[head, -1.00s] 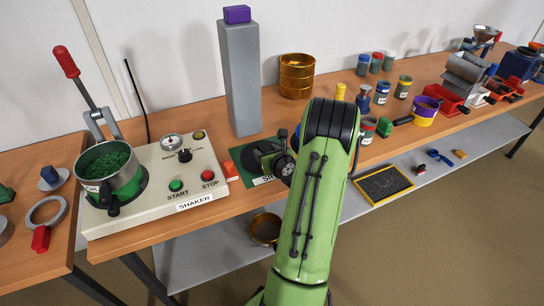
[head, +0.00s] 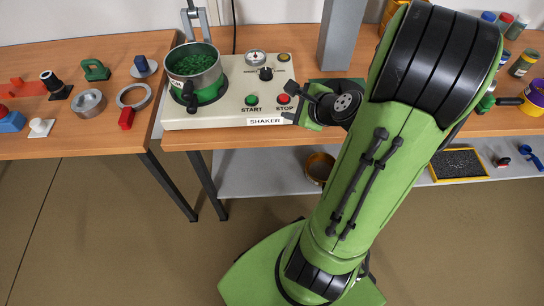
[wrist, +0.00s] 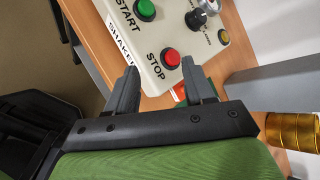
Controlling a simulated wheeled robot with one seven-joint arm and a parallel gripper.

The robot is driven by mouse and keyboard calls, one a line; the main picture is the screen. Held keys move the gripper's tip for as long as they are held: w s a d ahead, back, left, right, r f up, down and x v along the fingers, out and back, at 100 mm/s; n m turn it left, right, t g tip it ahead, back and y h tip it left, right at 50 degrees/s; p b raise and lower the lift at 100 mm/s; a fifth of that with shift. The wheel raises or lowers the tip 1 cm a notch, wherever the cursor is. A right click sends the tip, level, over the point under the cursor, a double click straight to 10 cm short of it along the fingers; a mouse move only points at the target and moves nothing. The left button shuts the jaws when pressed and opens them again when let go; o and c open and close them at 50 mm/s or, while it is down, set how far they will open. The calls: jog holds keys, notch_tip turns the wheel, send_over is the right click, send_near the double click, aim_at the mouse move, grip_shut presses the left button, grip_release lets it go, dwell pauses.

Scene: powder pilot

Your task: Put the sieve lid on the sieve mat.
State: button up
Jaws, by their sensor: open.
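My gripper (head: 300,100) is open and empty beside the shaker's STOP button. In the wrist view its fingers (wrist: 160,70) stand apart, with the red STOP button showing beyond them. A dark green mat (head: 342,83), probably the sieve mat, lies right of the shaker, mostly hidden by my gripper and arm. A grey disc with a blue knob (head: 142,66), possibly the sieve lid, lies on the left table behind a ring with a red handle. A pan of green granules (head: 193,62) sits on the shaker.
The shaker (head: 230,110) is near the front edge of the wooden table. A tall grey column (head: 341,35) stands behind my gripper. Brass sieves (wrist: 295,130) show at the wrist view's right. The left table holds several small items, including a green handled piece (head: 96,70).

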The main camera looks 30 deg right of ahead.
jog(key=s+a+r+n+g+y, duration=0.1)
jog(key=a+r+n+g, duration=0.1)
jog(key=a+n, duration=0.4)
jog(key=s+a+r+n+g, duration=0.1)
jog(key=s+a+n, duration=0.1)
jog(key=a+n, duration=0.4)
jog(key=s+a+r+n+g, duration=0.1)
jog(key=s+a+r+n, duration=0.2)
jog(key=s+n, duration=0.3)
jog(key=s+a+r+n+g+h, duration=0.1)
jog(key=s+a+r+n, duration=0.1)
jog(key=s+n, duration=0.4)
jog(key=shift+s+a+r+n, duration=0.3)
jog(key=shift+a+r+n, duration=0.15)
jog(key=shift+n, duration=0.55)
notch_tip(320, 180, up, 13)
jog(key=p, duration=1.2)
jog(key=shift+f+p, duration=0.15)
jog(key=shift+p, duration=0.2)
